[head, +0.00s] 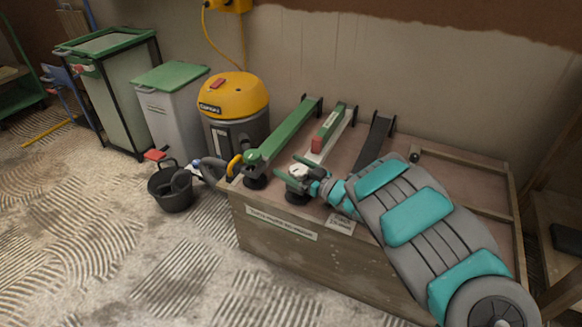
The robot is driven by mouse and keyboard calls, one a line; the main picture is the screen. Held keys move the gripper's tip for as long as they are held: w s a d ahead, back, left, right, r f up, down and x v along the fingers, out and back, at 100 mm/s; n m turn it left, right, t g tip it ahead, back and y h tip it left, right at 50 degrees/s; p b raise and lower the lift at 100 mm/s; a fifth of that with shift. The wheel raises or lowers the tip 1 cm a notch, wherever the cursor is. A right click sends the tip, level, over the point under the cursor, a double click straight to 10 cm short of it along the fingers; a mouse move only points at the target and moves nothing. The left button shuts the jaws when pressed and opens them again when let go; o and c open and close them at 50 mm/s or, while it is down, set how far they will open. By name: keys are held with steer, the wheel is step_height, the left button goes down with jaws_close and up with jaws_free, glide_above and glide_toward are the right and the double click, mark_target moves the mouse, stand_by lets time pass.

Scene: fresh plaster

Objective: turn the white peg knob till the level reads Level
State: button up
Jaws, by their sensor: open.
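The white peg knob (299,171) is at the near end of a white beam (341,133) on the wooden box. A level, green with a red end (319,141), lies along this beam; its reading is too small to make out. My gripper (297,170) is open, with its green fingers around or just above the knob. I cannot tell whether they touch it. My teal and grey arm reaches in from the lower right and hides part of the box top.
A green beam (285,135) lies to the left of the white one and a black beam (374,142) to the right, its near end hidden by my arm. A yellow-topped vacuum (234,95), a black bucket (172,191) and bins stand left of the box (275,248).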

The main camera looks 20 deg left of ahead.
mark_target(306, 176)
steer(key=v, duration=0.7)
steer(key=shift+d, duration=0.35)
steer(key=shift+s, duration=0.1)
